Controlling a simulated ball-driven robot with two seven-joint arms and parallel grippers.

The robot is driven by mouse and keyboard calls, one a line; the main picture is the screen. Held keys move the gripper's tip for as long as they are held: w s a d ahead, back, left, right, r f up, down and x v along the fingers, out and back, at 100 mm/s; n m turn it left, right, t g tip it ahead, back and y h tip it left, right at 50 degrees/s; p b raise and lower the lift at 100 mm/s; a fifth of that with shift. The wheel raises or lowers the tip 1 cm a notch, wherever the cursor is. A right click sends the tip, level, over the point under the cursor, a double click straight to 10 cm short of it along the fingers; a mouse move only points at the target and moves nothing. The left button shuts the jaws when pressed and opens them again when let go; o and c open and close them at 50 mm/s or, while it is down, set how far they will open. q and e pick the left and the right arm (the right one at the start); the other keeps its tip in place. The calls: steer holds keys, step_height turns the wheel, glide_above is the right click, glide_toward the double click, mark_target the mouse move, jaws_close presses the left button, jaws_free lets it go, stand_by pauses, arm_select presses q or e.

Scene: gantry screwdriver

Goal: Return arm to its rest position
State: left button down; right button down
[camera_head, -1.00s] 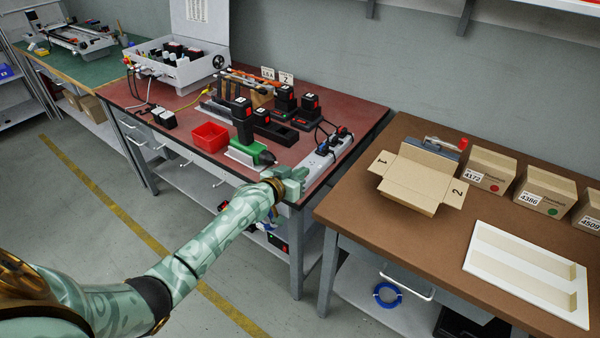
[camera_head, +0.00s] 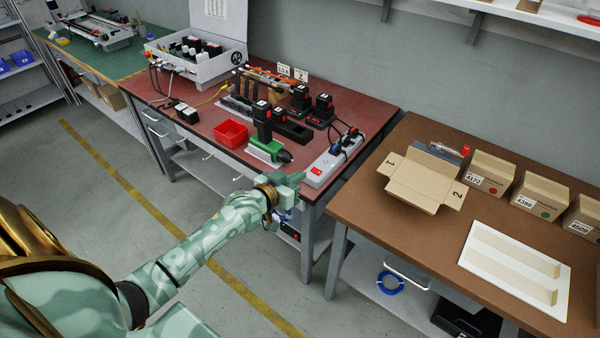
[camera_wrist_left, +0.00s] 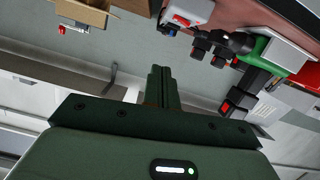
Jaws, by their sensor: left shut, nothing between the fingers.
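My left arm comes in from the lower left in the head view. My left gripper (camera_head: 293,180) is in front of the near edge of the red-topped bench (camera_head: 215,160), close to the white power strip (camera_head: 322,170). In the left wrist view its fingers (camera_wrist_left: 161,88) are together with nothing between them. A green and black screwdriver (camera_head: 270,148) lies on the bench just beyond the gripper, apart from it. The screwdriver also shows at the upper right of the left wrist view (camera_wrist_left: 268,55). My right gripper is not in view.
An open cardboard box (camera_head: 420,185) and a white tray (camera_head: 480,262) are on the brown table (camera_head: 390,230) at right. A red bin (camera_head: 231,133) and several black tools stand on the red bench. The floor (camera_head: 90,210) at left is clear.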

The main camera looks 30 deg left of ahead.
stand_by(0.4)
arm_select(q)
steer(key=s+a+f+g+y, duration=0.1)
steer(key=s+f+g, duration=0.15)
steer(key=f, duration=0.45)
steer(key=s+a+f+g+y, duration=0.1)
steer(key=s+f, duration=0.2)
steer(key=f, duration=0.4)
steer(key=s+d+f+m+g, duration=0.2)
steer(key=s+f+g, duration=0.3)
steer(key=s+f, duration=1.15)
steer(key=s+d+f+g, duration=0.2)
steer(key=s+f, duration=0.1)
steer(key=s, duration=0.8)
steer(key=s+d+f+m+g, duration=0.1)
steer(key=s+d+f+g, duration=0.1)
steer(key=s, duration=0.9)
steer(key=s+d+f+m+g, duration=0.1)
steer(key=s+d+f+g, duration=0.1)
steer(key=s, duration=0.9)
steer(key=shift+d+f, duration=0.9)
steer(key=shift+d, duration=0.25)
steer(key=shift+s+g, duration=0.2)
steer(key=shift+g, duration=0.05)
